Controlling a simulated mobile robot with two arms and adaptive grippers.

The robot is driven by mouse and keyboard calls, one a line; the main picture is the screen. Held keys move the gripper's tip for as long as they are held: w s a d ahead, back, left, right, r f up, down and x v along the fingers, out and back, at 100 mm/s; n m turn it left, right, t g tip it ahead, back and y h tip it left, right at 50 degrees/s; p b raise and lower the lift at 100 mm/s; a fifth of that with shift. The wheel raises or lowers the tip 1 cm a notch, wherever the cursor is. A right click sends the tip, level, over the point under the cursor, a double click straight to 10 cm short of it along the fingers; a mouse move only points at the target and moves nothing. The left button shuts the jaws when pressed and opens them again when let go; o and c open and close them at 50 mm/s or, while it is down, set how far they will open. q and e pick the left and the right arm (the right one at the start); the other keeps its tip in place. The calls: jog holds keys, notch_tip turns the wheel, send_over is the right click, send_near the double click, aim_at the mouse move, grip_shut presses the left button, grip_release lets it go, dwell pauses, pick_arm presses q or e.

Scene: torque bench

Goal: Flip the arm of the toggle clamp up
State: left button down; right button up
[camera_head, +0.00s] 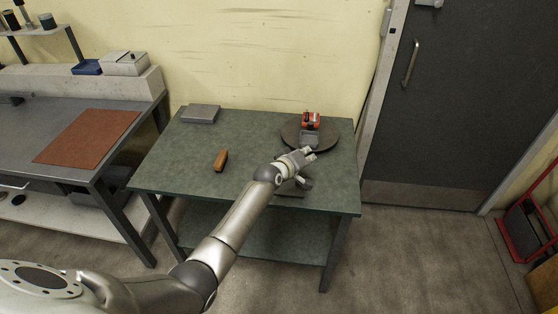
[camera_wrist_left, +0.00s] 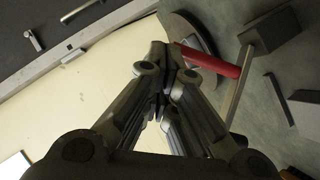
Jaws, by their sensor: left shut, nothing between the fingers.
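The toggle clamp (camera_head: 311,120) shows as a red and grey piece at the back right of the green table, on a round dark plate (camera_head: 291,136). In the left wrist view its red arm (camera_wrist_left: 215,62) lies slanted right beside the fingertips; I cannot tell whether they touch it. My left gripper (camera_head: 311,154) reaches in just in front of the clamp. In the wrist view the left gripper (camera_wrist_left: 160,62) has its fingers shut together with nothing between them. The wrist and fingers hide part of the plate's front. My right gripper is not in view.
The green table (camera_head: 180,160) also bears a grey flat box (camera_head: 200,113) and an orange-brown piece (camera_head: 220,160). A workbench with a rust-coloured mat (camera_head: 88,138) stands left. A wall is behind, and a dark door (camera_head: 440,110) is right. The table's left middle is mostly clear.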

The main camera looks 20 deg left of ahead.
pick_arm(q)
jog(key=shift+w+d+f, duration=0.2)
jog(key=shift+w+d, duration=0.05)
jog(key=shift+d, duration=0.3)
jog(key=shift+w+d+f, duration=0.2)
jog(key=shift+w+d, duration=0.05)
jog(key=shift+d, duration=0.3)
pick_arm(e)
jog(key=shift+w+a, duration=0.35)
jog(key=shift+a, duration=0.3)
pick_arm(q)
jog(key=shift+d, duration=0.1)
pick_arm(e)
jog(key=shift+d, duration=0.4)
pick_arm(q)
jog(key=s+a+r+p, duration=0.1)
jog(key=s+r+p, duration=0.1)
jog(key=s+r, duration=0.6)
jog(key=shift+v, duration=0.9)
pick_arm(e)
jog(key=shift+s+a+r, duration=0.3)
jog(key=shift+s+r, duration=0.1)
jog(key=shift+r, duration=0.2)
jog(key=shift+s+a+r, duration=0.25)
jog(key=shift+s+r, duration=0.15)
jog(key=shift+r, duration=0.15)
